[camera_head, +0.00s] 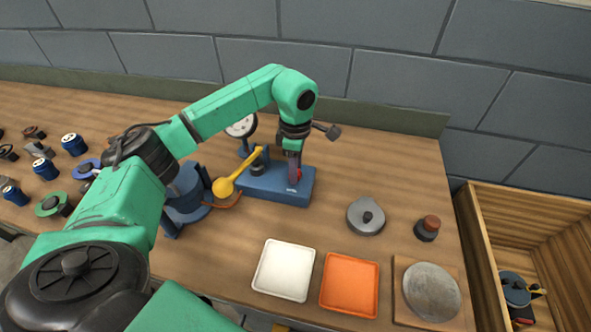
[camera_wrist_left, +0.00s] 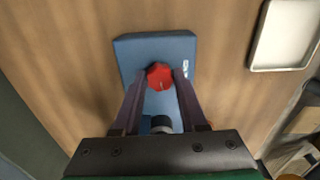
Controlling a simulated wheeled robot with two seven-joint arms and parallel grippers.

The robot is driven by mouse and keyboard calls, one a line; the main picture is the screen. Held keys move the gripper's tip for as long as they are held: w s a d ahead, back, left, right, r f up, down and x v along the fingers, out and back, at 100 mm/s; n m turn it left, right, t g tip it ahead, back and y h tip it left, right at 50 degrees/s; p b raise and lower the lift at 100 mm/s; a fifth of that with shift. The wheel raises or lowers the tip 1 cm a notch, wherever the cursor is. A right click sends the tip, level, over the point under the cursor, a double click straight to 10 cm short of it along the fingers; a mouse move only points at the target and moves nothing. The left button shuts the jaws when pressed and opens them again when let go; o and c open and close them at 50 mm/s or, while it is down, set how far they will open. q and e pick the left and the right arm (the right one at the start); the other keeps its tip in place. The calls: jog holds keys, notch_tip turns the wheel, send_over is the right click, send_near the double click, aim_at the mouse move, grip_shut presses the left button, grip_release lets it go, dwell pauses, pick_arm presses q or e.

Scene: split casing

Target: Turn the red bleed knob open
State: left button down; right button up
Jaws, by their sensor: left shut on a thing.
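The red bleed knob (camera_wrist_left: 159,75) sits on a blue block (camera_wrist_left: 152,45) in the left wrist view, with a small light mark on its face. In the head view only a sliver of the knob (camera_head: 299,175) shows behind the fingers. My left gripper (camera_head: 295,177) reaches down over the right part of the blue block (camera_head: 265,188). In the left wrist view its two dark fingers (camera_wrist_left: 162,79) lie on either side of the knob and are shut on it. My right gripper is in neither view.
A yellow lever (camera_head: 235,178) and a round gauge (camera_head: 241,126) stand left of my gripper. A white tray (camera_head: 284,270), an orange tray (camera_head: 349,285) and a grey lidded part (camera_head: 366,216) lie in front and right. A wooden crate (camera_head: 480,250) is at far right.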

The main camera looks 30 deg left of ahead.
pick_arm(q)
jog(key=n, duration=0.3)
jog(key=shift+w+r+n, duration=0.1)
jog(key=shift+r+n, duration=0.05)
jog(key=shift+n, duration=0.25)
jog(key=n, duration=0.3)
jog(key=shift+n+b, duration=0.3)
jog(key=shift+b, duration=0.1)
jog(key=n, duration=0.6)
jog(key=shift+a+n, duration=0.1)
jog(key=shift+n, duration=0.3)
jog(key=c, duration=0.8)
grip_release()
jog(key=o, duration=0.4)
jog(key=shift+c, duration=0.2)
